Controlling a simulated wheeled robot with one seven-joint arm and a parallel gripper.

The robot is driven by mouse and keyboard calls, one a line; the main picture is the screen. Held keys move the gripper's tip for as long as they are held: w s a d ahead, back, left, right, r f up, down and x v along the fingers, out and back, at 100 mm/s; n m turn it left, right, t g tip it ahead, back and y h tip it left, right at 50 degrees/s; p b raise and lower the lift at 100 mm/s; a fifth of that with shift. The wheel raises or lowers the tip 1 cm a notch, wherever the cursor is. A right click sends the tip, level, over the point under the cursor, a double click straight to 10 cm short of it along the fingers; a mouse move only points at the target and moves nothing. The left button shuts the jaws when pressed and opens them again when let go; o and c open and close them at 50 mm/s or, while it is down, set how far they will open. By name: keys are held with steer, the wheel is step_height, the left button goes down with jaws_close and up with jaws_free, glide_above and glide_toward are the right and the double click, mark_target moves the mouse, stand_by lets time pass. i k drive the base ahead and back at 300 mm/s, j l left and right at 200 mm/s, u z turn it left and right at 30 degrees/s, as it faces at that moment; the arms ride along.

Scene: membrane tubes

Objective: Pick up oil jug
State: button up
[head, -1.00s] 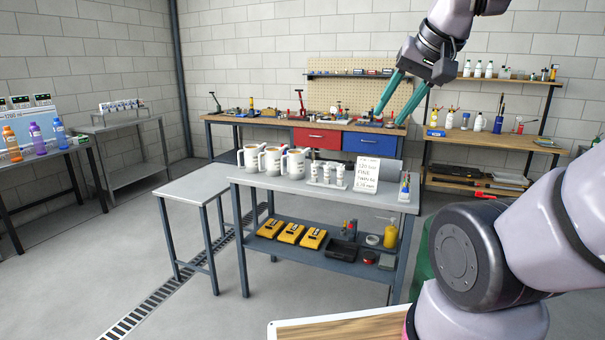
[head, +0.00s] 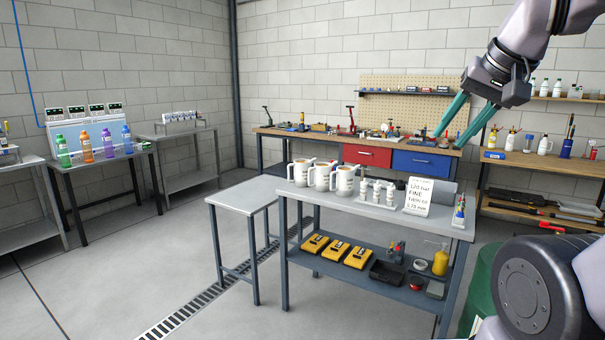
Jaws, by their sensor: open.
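Three white jugs with handles (head: 320,177) stand in a row at the left end of the front grey table's top. They look alike, and I cannot read their markings, so I cannot tell which is the oil jug. My gripper (head: 455,137) is at the upper right of the head view, with two teal fingers spread apart and nothing between them. It is raised high, well apart from the jugs, and overlaps the back workbench in the picture.
The front grey table (head: 300,190) also carries small white containers (head: 377,192), a written card (head: 418,196) and, below, yellow devices (head: 337,250). A lower side table (head: 245,190) adjoins its left. Coloured bottles (head: 86,147) stand far left. Floor at left is clear.

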mark_target(301, 166)
steer(key=i+j, duration=0.25)
steer(key=i, duration=0.25)
steer(key=i+j+u, duration=0.1)
steer(key=i+j, duration=0.2)
steer(key=i, duration=0.2)
steer(key=i+j, duration=0.25)
steer(key=i, duration=0.25)
steer(key=i+j+u, duration=0.1)
steer(key=i+j, duration=0.15)
steer(key=i, duration=0.25)
